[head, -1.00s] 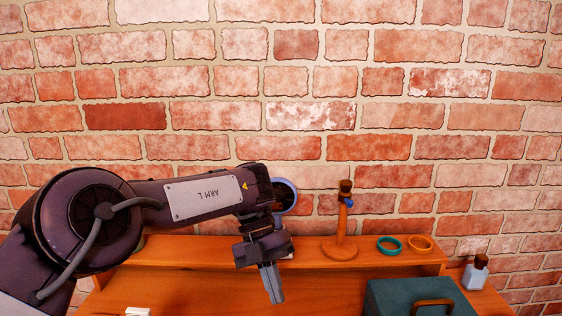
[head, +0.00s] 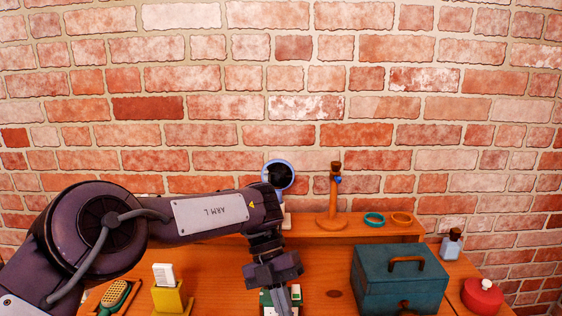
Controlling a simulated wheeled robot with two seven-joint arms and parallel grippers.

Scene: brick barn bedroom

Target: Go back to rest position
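My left arm reaches in from the left, and its gripper (head: 281,297) points down over the wooden dresser top (head: 235,285). The two fingers look like one narrow bar from here, so their opening cannot be told. A small green and white object (head: 266,299) lies behind or under the fingertips, partly hidden; whether they touch it is unclear. My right gripper is not in view.
A teal box (head: 385,280), bottle (head: 450,245), red pot (head: 482,296), yellow holder (head: 172,298) and green brush (head: 115,294) surround the gripper.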

